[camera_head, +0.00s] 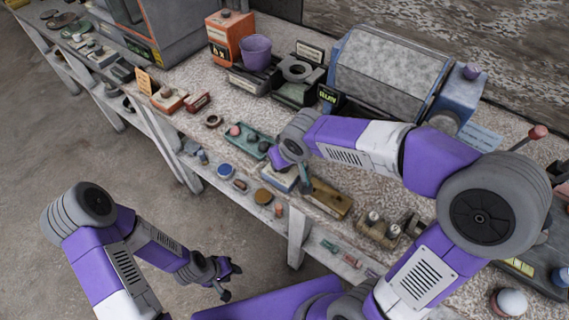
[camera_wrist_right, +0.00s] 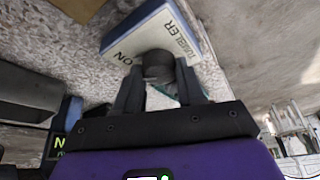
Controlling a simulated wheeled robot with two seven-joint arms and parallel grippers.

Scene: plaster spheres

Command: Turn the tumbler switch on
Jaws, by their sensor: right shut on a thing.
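The tumbler switch (camera_wrist_right: 152,35) is a small box with a white top, blue sides and the words TUMBLER and ON, seen in the right wrist view. Its dark, round-ended lever (camera_wrist_right: 157,62) is between the fingers of my right gripper (camera_wrist_right: 159,80), which is shut on it. In the head view the switch (camera_head: 280,180) sits near the table's front edge, partly hidden by my right wrist. My left gripper (camera_head: 231,281) is open and empty, low over the floor in front of the table, away from the switch.
A green tray (camera_head: 258,138) lies left of the switch and a brown block (camera_head: 328,198) right of it. A lower shelf holds small objects. The floor at left is clear.

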